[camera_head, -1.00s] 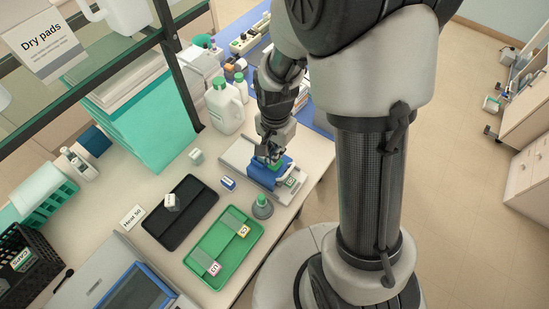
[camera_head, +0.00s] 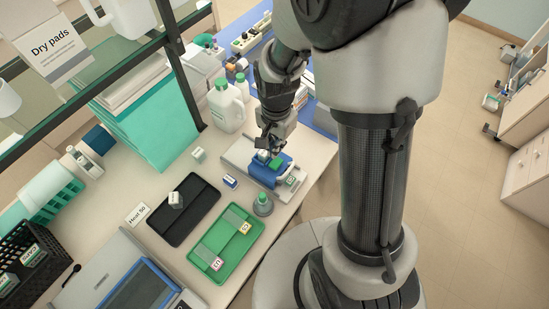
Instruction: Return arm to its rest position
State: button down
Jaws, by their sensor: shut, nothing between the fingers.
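My gripper (camera_head: 269,147) hangs from my arm, pointing down over the blue device (camera_head: 267,175) on its pale base plate (camera_head: 238,157). Its fingers are shut and hold nothing. The fingertips are small in this view, just above a small white and green piece (camera_head: 274,162) on the device; I cannot tell the exact gap. A labelled slide end (camera_head: 290,181) shows at the right side of the device.
A green tray (camera_head: 225,244) with labelled slides and a black tray (camera_head: 187,211) lie in front. A small green-topped bottle (camera_head: 263,203) stands beside the device. A white jug (camera_head: 226,106) and a shelf post (camera_head: 183,70) stand to the left of my arm.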

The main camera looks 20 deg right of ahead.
jog(key=s+r+n+t+b, duration=0.4)
jog(key=s+r+n, duration=0.6)
jog(key=s+r, duration=0.5)
jog(key=shift+r+n+t+b, duration=0.3)
jog(key=shift+r+n+b, duration=0.1)
jog(key=shift+b, duration=0.75)
